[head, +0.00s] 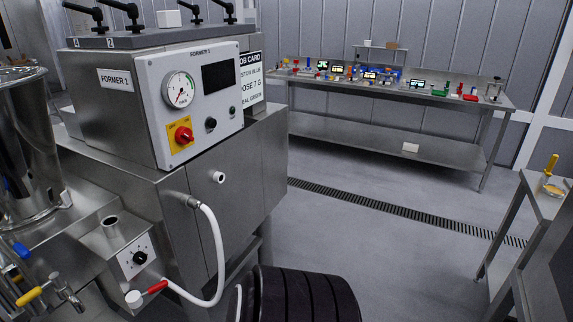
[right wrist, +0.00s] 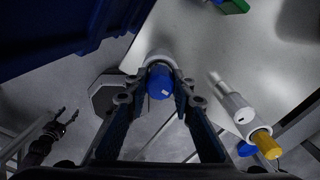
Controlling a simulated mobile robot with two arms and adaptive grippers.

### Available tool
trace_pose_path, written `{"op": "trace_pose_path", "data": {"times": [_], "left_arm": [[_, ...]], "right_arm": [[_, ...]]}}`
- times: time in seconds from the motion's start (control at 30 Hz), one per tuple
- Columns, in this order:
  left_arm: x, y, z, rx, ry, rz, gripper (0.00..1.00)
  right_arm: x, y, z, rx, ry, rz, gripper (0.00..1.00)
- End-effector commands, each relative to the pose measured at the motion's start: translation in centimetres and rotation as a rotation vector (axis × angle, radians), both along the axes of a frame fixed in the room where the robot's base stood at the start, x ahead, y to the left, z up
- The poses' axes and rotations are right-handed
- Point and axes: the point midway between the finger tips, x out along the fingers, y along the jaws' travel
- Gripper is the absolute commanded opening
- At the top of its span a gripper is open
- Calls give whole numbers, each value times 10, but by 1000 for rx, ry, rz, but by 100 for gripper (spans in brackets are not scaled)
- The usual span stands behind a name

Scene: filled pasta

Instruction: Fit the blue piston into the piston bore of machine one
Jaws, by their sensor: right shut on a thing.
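In the right wrist view my right gripper (right wrist: 160,98) is shut on the blue piston (right wrist: 160,80), with its fingers on both sides. A pale ring shows just beyond the piston; I cannot tell whether it is part of it. In the head view, machine one is the steel former labelled FORMER 1 (head: 118,80), at left. A short round open-topped port (head: 111,221) stands on its dosing block, above a dial (head: 138,257). I cannot tell whether this is the piston bore. Neither gripper shows in the head view.
A steel hopper (head: 28,150) stands left of the port. A white hose (head: 218,250) with a red handle (head: 155,287) loops in front. A bench (head: 400,96) with small items is at the back. The wrist view shows a blue wall and a yellow-ended cylinder (right wrist: 268,146).

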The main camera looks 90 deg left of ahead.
Motion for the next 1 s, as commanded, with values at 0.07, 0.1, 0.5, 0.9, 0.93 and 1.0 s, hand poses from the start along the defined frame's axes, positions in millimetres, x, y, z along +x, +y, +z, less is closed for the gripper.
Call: {"op": "trace_pose_path", "data": {"times": [0.07,0.1,0.5,0.9,0.93,1.0], "left_arm": [[0,0,1,0,0,0,55],[0,0,1,0,0,0,55],[0,0,4,0,0,0,55],[0,0,5,0,-1,0,55],[0,0,5,0,-1,0,55],[0,0,5,0,-1,0,55]], "right_arm": [[0,0,2,0,-1,0,0],[0,0,2,0,-1,0,0],[0,0,7,0,-1,0,0],[0,0,9,0,-1,0,0],[0,0,9,0,-1,0,0],[0,0,9,0,-1,0,0]]}}
